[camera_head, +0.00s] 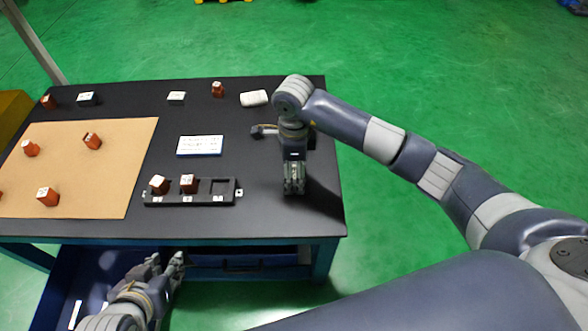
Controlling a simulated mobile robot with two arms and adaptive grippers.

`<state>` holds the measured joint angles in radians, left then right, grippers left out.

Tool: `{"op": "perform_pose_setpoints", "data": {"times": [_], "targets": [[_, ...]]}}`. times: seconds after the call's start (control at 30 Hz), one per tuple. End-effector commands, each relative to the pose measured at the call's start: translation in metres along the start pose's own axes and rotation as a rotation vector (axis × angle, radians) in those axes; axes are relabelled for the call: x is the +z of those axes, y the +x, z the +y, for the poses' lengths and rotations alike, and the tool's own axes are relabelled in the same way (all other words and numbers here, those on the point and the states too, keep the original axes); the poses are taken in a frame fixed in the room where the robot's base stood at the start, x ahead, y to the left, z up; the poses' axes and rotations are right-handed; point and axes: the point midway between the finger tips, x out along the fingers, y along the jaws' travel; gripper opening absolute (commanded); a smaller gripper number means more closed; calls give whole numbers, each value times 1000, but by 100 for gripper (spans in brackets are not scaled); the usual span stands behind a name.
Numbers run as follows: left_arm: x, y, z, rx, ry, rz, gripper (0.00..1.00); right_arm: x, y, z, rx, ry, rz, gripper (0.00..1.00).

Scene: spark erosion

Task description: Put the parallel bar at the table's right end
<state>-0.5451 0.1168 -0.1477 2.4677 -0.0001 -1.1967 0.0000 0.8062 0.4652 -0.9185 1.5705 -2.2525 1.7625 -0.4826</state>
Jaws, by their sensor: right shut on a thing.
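The black table (250,215) stands in front of me, its right end beside my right arm. My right gripper (294,187) points down at the table's right end, close to the tabletop, and is shut on the parallel bar. The bar is almost wholly hidden by the fingers, so its shape and whether it touches the table cannot be told. My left gripper (167,259) is at the lower left, in front of the table's front edge, with its fingers apart and nothing seen between them.
A black holder (213,197) with two orange-brown blocks stands left of my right gripper. A label card (200,145) lies behind it. A tan board (120,150) with several blocks covers the left side. A whitish rounded item (254,98) lies at the back. A blue bin (62,285) is below.

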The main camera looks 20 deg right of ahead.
Motion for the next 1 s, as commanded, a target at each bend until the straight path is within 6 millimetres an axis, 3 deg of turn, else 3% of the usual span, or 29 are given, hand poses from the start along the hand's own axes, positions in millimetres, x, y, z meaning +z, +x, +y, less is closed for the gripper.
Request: {"op": "perform_pose_setpoints", "data": {"times": [0.23, 0.27, 0.33, 0.37, 0.87, 1.0], "targets": [[-6, 1, 1, 2, 1, 31, 31, 0, 1, 0, -2, 0, -1, 38], [-7, 1, 1, 2, 1, 34, 31, 0, 2, 0, 0, 0, 0, 77], [-7, 1, 1, 2, 1, 35, 31, 0, 2, 0, 0, 0, 0, 93], [-7, 1, 1, 2, 1, 34, 31, 0, 2, 0, 0, 0, 0, 95], [-6, 0, 1, 2, 1, 22, 31, 0, 0, 0, 0, 0, 0, 95], [14, -5, -2, -4, -2, -71, 31, 0, -15, -1, -4, 0, 0, 95]]}}
